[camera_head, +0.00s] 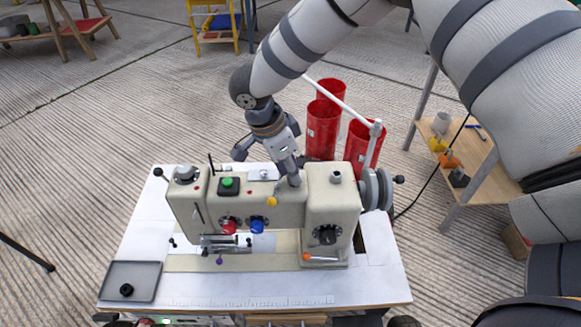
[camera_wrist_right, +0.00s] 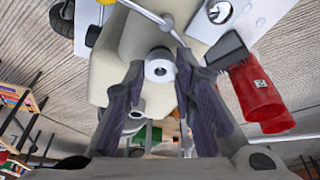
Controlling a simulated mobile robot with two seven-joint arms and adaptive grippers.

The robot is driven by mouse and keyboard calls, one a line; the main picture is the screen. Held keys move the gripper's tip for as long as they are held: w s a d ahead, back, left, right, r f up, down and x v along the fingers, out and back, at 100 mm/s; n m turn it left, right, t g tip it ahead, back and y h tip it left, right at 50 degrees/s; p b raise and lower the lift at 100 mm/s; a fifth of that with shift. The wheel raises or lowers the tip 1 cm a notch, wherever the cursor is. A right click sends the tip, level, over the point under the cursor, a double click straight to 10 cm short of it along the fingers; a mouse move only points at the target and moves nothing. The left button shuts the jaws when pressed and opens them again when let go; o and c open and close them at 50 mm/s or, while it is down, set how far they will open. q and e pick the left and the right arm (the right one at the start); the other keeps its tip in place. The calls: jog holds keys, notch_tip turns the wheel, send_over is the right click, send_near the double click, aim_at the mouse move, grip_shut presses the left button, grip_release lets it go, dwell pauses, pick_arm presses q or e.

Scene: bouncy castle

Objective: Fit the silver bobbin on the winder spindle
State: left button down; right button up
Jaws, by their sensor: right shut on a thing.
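The sewing machine (camera_head: 275,205) is a cream body on a white table. My right gripper (camera_head: 291,178) reaches down to its top from behind, and its fingertips are at the top edge. In the right wrist view, the gripper (camera_wrist_right: 158,72) is shut on the silver bobbin (camera_wrist_right: 159,67), a small bright cylinder with a central hole, seen against the cream body. In the head view the fingers largely hide the bobbin. I cannot clearly make out the winder spindle or whether the bobbin touches it. My left gripper is not in view.
Red cylinders (camera_head: 323,128) stand behind the machine, close to my right arm. A pale rod (camera_head: 342,103) slopes above them. A handwheel (camera_head: 377,189) is on the machine's right side. A grey tray (camera_head: 146,267) with a black ring (camera_head: 126,290) lies at front left.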

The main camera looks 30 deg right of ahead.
jog(key=shift+f, duration=0.25)
jog(key=o, duration=0.9)
jog(key=shift+o, duration=0.2)
jog(key=v, duration=1.2)
jog(key=shift+f, duration=0.1)
